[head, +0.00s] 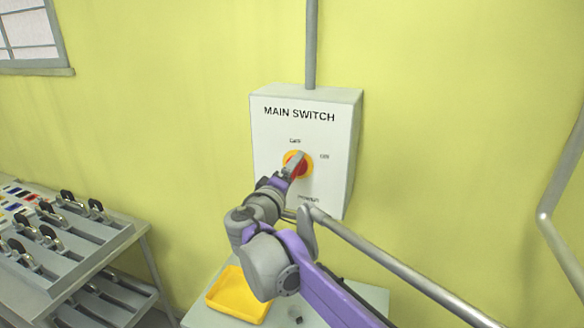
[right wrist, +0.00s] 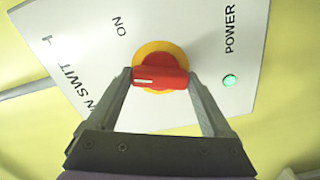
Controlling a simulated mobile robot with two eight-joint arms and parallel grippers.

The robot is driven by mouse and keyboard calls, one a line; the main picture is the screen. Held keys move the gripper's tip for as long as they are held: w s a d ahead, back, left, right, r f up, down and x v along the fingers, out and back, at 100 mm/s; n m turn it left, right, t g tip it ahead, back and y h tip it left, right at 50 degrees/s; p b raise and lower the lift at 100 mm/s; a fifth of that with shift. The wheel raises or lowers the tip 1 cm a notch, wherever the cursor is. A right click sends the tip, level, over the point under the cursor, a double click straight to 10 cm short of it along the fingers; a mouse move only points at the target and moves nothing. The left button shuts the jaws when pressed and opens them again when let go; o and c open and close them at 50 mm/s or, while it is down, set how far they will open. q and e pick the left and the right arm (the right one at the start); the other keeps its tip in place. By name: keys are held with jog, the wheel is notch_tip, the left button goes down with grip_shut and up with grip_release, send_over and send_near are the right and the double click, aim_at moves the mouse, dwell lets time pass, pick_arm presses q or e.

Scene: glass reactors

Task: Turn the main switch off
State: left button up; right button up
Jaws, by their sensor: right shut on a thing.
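The main switch is a grey box (head: 264,150) on the wall, labelled MAIN SWITCH, with a red knob on a yellow ring (head: 307,168). OFF is printed above the knob and ON to its right. My right gripper (head: 293,165) is at the knob. In the right wrist view, its two fingers are shut on the red knob (right wrist: 160,78), one at each end of the handle. A white mark shows at the handle's left end. A green lamp (right wrist: 229,81) is bright beside the word POWER. The OFF label is hidden there. My left gripper is out of view.
A yellow tray (head: 217,308) sits on a small table (head: 372,297) below the box. A grey rack with lever clamps (head: 92,245) stands at the left. A conduit (head: 311,45) runs up from the box, and a pipe (head: 545,215) is on the right wall.

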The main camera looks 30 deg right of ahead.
jog(key=shift+n+p, duration=0.3)
jog(key=shift+n, duration=1.6)
jog(key=o, duration=1.1)
jog(key=shift+o, duration=0.2)
jog(key=shift+s+a, duration=0.1)
jog(key=v, duration=1)
jog(key=shift+s+a+b, duration=0.2)
jog(key=shift+s+b, duration=0.05)
jog(key=shift+b, duration=0.15)
